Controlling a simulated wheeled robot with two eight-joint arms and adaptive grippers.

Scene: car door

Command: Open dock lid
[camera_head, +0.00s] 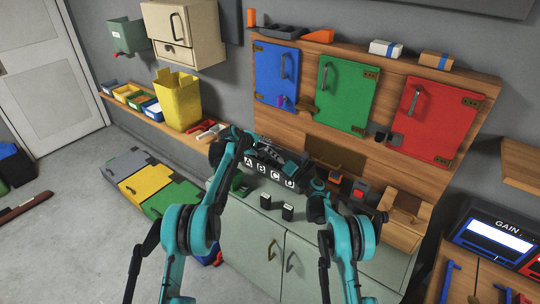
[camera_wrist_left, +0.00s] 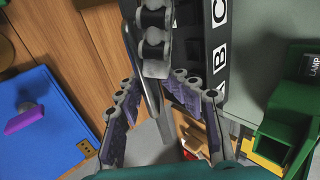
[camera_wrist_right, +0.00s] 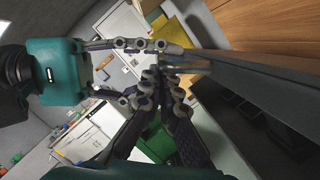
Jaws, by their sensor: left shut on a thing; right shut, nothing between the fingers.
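The black dock (camera_head: 268,172) stands on the grey-green cabinet, white letters A, B, C and D on its front; its lettered edge also shows in the left wrist view (camera_wrist_left: 210,45). The dark lid (camera_wrist_right: 250,78) looks tilted up, with dark slots (camera_wrist_right: 255,125) below it. My left gripper (camera_wrist_left: 160,112) is closed around a thin grey bar (camera_wrist_left: 152,95), which looks like the lid's handle. My right gripper (camera_wrist_right: 160,88) is shut and empty, close to the lid's edge and my left fingers. Whether it touches the lid cannot be told. The arms partly hide the dock in the head view.
Two small black blocks (camera_head: 287,211) and a green holder (camera_head: 241,184) stand before the dock. A red-button box (camera_head: 360,190) and a wooden box (camera_head: 403,221) stand to the right. Blue, green and red doors (camera_head: 345,95) hang on the wooden panel behind.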

